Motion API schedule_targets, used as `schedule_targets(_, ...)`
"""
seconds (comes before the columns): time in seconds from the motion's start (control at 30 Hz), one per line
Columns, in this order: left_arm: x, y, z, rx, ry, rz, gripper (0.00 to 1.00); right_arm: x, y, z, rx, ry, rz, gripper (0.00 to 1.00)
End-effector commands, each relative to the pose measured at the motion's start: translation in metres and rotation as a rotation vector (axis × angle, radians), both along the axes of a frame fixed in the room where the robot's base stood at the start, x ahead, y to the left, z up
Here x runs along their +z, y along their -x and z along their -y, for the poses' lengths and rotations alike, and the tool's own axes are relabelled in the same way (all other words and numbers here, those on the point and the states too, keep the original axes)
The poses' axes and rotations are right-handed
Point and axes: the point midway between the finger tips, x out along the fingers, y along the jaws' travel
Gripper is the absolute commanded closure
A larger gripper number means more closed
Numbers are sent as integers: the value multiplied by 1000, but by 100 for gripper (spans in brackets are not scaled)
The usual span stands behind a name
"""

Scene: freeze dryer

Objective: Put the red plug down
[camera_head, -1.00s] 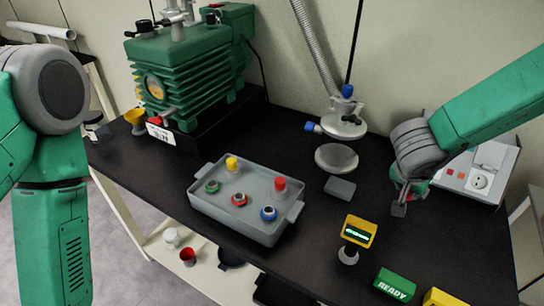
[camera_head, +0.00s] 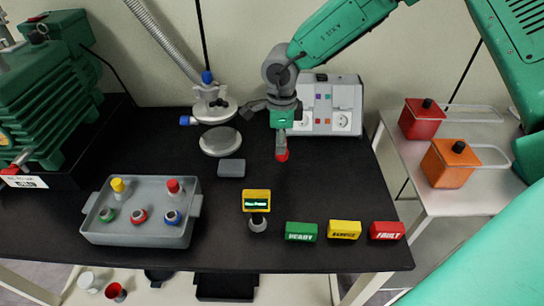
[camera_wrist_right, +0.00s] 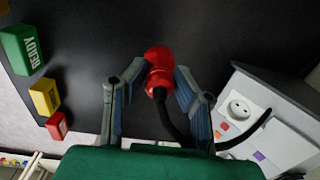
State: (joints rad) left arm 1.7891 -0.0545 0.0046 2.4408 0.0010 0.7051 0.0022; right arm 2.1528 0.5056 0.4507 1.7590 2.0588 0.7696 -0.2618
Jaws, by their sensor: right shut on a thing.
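The red plug (camera_head: 282,155) is at the tip of my right gripper (camera_head: 283,137), over the black table in front of the grey socket box (camera_head: 349,97). In the right wrist view the plug (camera_wrist_right: 158,62) sits between the two fingers of the right gripper (camera_wrist_right: 158,82), which are shut on it. A black cable (camera_wrist_right: 177,132) runs from the plug past the right finger toward the socket box (camera_wrist_right: 285,125). I cannot tell whether the plug touches the table. My left gripper is not in view.
Green READY (camera_head: 301,232), yellow (camera_head: 344,230) and red FAULT (camera_head: 387,231) blocks line the front edge, near a small yellow display (camera_head: 257,201). A grey tray (camera_head: 140,233) with several coloured stoppers is at left. The black table (camera_head: 330,185) is clear around the plug.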

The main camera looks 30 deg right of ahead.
Motion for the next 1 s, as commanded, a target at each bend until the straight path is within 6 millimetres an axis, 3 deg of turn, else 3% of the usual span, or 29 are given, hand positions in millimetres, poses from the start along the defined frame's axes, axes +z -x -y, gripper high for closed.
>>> schedule_targets(0.47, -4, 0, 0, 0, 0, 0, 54, -54, 1, 0, 3, 2, 0, 100)
schedule_targets(0.67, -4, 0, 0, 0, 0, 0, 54, -56, 1, 0, 2, 2, -1, 100)
schedule_targets(0.7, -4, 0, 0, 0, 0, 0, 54, -56, 1, 0, 2, 2, -1, 67)
schedule_targets(0.73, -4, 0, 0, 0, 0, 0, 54, -56, 1, 0, 2, 1, -1, 56)
schedule_targets(1.0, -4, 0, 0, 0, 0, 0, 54, -55, 1, 0, 2, 1, -1, 56)
